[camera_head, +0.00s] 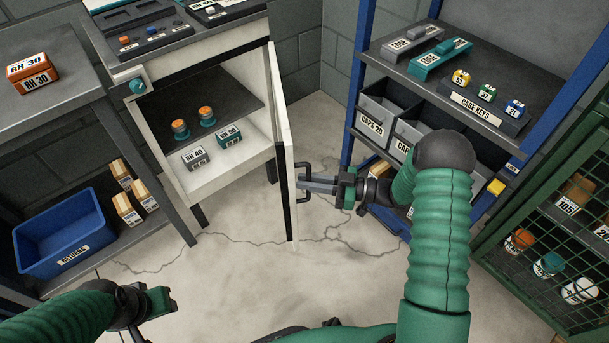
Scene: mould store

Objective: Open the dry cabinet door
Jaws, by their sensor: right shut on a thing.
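The dry cabinet (164,160) is white and stands at centre left on dark legs. Its door (288,150) is swung wide open on the cabinet's right side and shows nearly edge-on. Inside, two orange-topped jars and two small labelled boxes stand on shelves. The door has a dark bar handle (304,167) on its right face. My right gripper (312,185) is shut on the door handle. My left gripper (165,300) is at the bottom left, away from the cabinet and near nothing; its jaw gap is not clear.
A blue bin (62,236) and several small boxes sit on the left shelf, under an orange RH 30 box (32,74). A blue rack (440,80) stands close to the right of the door. A green mesh cabinet (550,220) is at far right. The floor between is clear.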

